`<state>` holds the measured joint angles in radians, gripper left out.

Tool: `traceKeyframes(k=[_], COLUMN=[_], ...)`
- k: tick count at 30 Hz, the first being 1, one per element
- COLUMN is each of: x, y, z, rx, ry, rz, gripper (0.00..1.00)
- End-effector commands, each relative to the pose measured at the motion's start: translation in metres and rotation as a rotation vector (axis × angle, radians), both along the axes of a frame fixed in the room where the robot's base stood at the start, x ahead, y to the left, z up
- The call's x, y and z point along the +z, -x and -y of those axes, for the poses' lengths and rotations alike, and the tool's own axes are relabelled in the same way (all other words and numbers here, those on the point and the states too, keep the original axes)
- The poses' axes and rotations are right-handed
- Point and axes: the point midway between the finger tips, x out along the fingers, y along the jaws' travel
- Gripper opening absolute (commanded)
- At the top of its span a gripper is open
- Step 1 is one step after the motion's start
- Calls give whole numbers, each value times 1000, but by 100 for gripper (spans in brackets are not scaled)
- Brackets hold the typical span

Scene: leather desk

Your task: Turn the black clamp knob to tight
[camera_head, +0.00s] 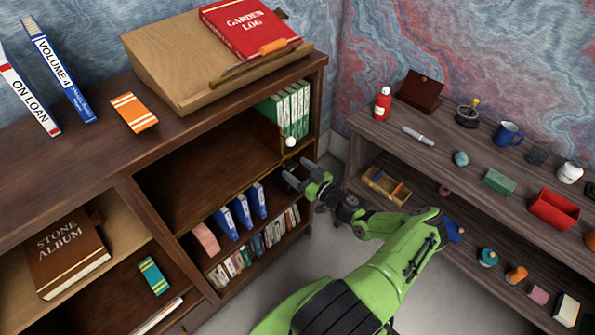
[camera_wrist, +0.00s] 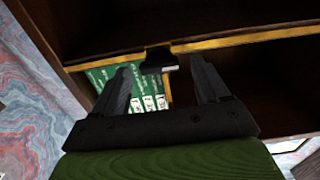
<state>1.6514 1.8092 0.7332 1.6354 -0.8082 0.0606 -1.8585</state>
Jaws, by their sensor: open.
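A black clamp piece (camera_wrist: 158,60) sits on a brass-coloured rail in the wrist view, with a small pale mark on its lower edge. I take it for the clamp knob; its exact shape and turn position cannot be made out. My gripper (camera_wrist: 164,72) is open, with one finger to each side of the black piece and no visible contact. In the head view my gripper (camera_head: 297,172) is at the right end of the bookcase, in front of the shelf opening. I cannot pick out the knob there.
Green-and-white books (camera_head: 291,110) stand on the upper shelf behind a white ball (camera_head: 291,141). Blue binders (camera_head: 241,211) stand on the shelf below. The bookcase's right side panel (camera_head: 318,95) is close to my gripper. A low wooden shelf unit (camera_head: 440,155) stands to the right.

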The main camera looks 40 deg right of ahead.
Motion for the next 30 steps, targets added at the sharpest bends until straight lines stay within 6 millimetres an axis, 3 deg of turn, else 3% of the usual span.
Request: traceKeyframes(k=[8, 19, 30], x=[0, 0, 0], y=[-4, -3, -3], z=[0, 0, 0], rx=[0, 1, 1], ry=[-1, -1, -63], rz=[-1, 0, -2], gripper=[74, 19, 18])
